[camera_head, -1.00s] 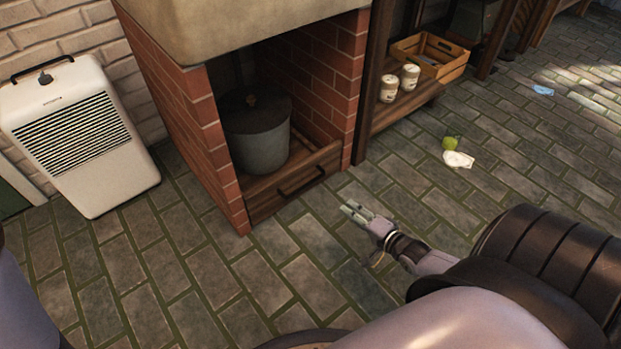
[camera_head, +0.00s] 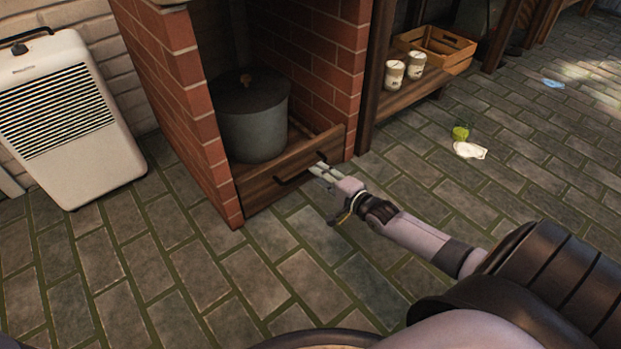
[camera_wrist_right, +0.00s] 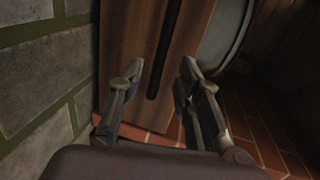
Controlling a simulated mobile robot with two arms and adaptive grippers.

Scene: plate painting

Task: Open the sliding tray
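The sliding tray (camera_head: 262,189) is a brown wooden drawer with a dark bar handle (camera_head: 298,176) on its front, low between two brick walls. A grey lidded pot (camera_head: 255,125) stands on it. My right gripper (camera_head: 317,168) is at the right end of the handle. In the right wrist view the gripper (camera_wrist_right: 160,75) is open, its two fingers on either side of the dark handle (camera_wrist_right: 165,50), which runs between them in the picture. I cannot tell whether the fingers touch it. My left gripper is not in view.
Brick walls (camera_head: 185,100) flank the tray on both sides. A white slatted unit (camera_head: 65,120) stands at left. A low shelf at right holds white jars (camera_head: 394,75) and a wooden crate (camera_head: 450,60). A green fruit (camera_head: 460,132) lies on the paving. The floor in front is clear.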

